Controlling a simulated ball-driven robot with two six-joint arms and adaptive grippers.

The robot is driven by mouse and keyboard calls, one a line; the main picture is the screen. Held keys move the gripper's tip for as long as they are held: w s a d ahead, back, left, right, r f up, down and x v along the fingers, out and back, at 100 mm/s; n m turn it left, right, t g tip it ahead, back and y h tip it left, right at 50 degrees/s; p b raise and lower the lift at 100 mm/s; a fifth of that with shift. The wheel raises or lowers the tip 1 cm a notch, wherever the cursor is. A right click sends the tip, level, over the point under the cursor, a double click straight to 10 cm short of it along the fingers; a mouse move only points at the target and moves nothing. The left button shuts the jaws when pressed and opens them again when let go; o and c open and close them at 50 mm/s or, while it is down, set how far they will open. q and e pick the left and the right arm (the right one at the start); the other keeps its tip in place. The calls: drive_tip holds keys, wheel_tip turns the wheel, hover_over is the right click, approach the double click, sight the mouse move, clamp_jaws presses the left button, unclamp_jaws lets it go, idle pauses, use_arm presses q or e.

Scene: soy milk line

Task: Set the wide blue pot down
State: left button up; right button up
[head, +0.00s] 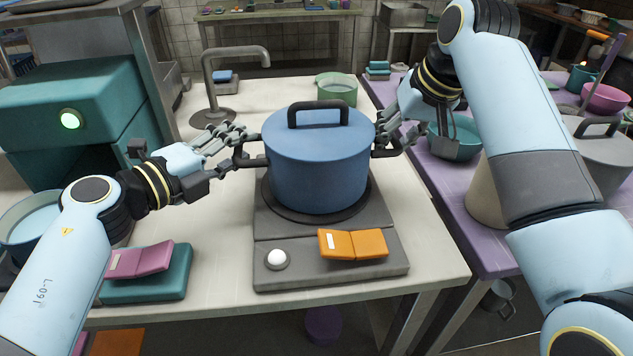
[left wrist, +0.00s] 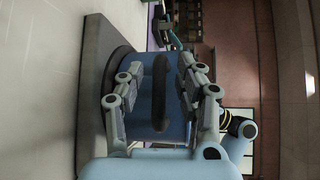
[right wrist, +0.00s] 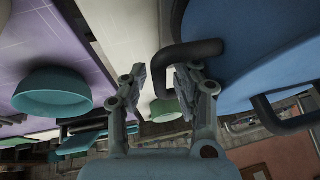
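The wide blue pot (head: 318,175) stands upright, lid on, over the round dark plate (head: 268,202) of a grey stove (head: 330,279). Its base appears to rest on the plate. My left gripper (head: 240,143) is at the pot's left side handle. In the left wrist view the blue pot wall (left wrist: 145,122) shows beyond its spread fingers, with the dark handle (left wrist: 161,80) between them, apart from both. My right gripper (head: 386,132) is at the right side handle. In the right wrist view its fingers are spread near that handle (right wrist: 190,53); contact is unclear.
An orange folded pad (head: 353,244) and a white knob (head: 277,259) are on the stove front. Pink (head: 140,260) and teal pads lie at left. A faucet (head: 210,85) and green pot (head: 337,92) stand behind. A teal bowl (head: 462,140) is on the purple table at right.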

drive_tip(key=shift+a, duration=0.1)
drive_tip(key=shift+s+r, duration=0.1)
drive_tip(key=shift+r, duration=0.05)
use_arm(q)
drive_tip(key=v, duration=1.2)
use_arm(e)
drive_tip(key=v, duration=1.1)
drive_tip(key=shift+s+r, duration=0.15)
drive_tip(key=shift+r, duration=0.1)
use_arm(q)
drive_tip(key=shift+d, duration=0.1)
